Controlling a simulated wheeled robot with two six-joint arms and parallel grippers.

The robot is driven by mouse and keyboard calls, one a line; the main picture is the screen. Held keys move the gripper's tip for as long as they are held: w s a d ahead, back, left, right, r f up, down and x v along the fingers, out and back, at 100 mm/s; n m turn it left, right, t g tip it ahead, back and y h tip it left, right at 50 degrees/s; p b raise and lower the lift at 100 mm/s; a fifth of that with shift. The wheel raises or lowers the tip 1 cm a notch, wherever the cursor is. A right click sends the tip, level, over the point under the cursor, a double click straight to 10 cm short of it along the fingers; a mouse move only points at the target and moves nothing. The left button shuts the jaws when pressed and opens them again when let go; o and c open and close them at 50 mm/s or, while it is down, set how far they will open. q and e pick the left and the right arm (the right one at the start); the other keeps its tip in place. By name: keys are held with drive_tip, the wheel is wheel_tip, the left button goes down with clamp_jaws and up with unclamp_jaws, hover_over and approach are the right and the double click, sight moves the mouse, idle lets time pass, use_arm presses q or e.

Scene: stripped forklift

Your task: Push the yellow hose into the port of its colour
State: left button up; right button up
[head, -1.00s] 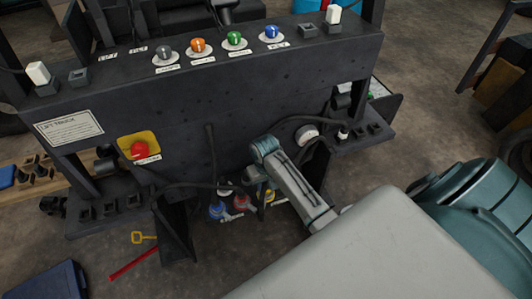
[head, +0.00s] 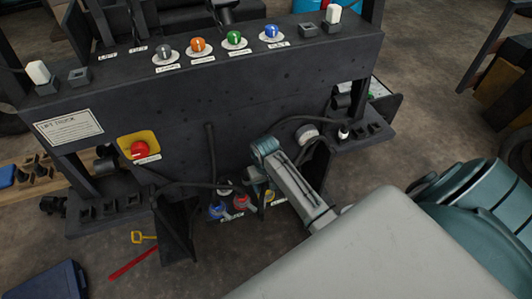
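My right arm reaches in from the lower right, and its gripper (head: 257,186) points down at the low front of the forklift. The fingers are small and dark against the frame, so I cannot tell whether they are open or shut. A small yellow piece (head: 269,196) shows just right of the fingers, partly hidden by my arm. I cannot tell whether it is the yellow hose's end or the yellow port. A blue fitting (head: 217,211) and a red fitting (head: 241,203) sit to the left, above white labels. My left gripper is not in view.
Dark cables loop across the front of the black panel (head: 200,120). A blue case (head: 50,282) lies on the floor.

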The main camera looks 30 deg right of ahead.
drive_tip(key=shift+r, duration=0.1)
drive_tip(key=shift+w+r, duration=0.1)
drive_tip(key=shift+r, duration=0.25)
wheel_tip(320, 180, up, 7)
drive_tip(key=shift+a+f+b, duration=0.1)
drive_tip(key=shift+f+b, duration=0.1)
drive_tip(key=shift+b, duration=1)
wheel_tip(320, 180, up, 3)
drive_tip(key=shift+r+p, duration=0.1)
drive_tip(key=shift+p, duration=0.6)
drive_tip(key=shift+r, duration=0.1)
